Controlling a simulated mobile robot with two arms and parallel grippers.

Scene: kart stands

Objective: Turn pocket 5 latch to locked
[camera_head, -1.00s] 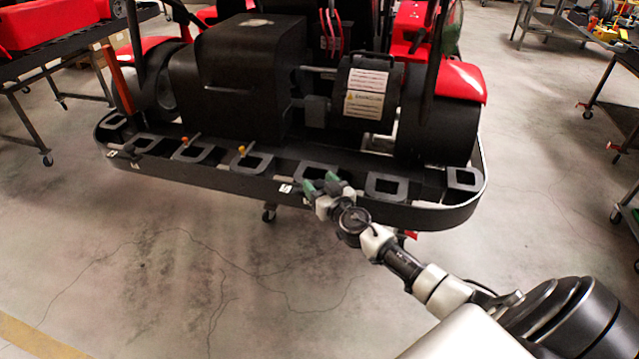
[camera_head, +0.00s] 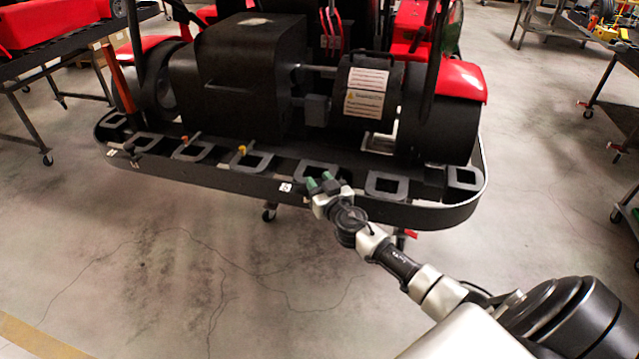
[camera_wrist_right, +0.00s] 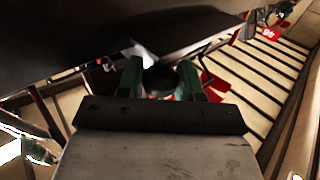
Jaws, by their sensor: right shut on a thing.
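The black kart bumper (camera_head: 200,174) carries a row of grey pocket frames. My right gripper (camera_head: 320,182) is at its front edge, in front of one grey pocket frame (camera_head: 317,167) and beside a small white label (camera_head: 285,187) whose number I cannot read. Its green fingertips are close together. In the right wrist view the green fingers of my right gripper (camera_wrist_right: 163,78) are shut on a small dark piece between them, which I take for the pocket 5 latch (camera_wrist_right: 160,77). The latch is hidden in the head view, so its angle cannot be told. My left gripper is not in view.
The black engine cover (camera_head: 245,75) and a cylinder with warning labels (camera_head: 365,90) stand behind the bumper. Another grey pocket frame (camera_head: 386,186) is just right. The floor (camera_head: 150,270) in front is clear.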

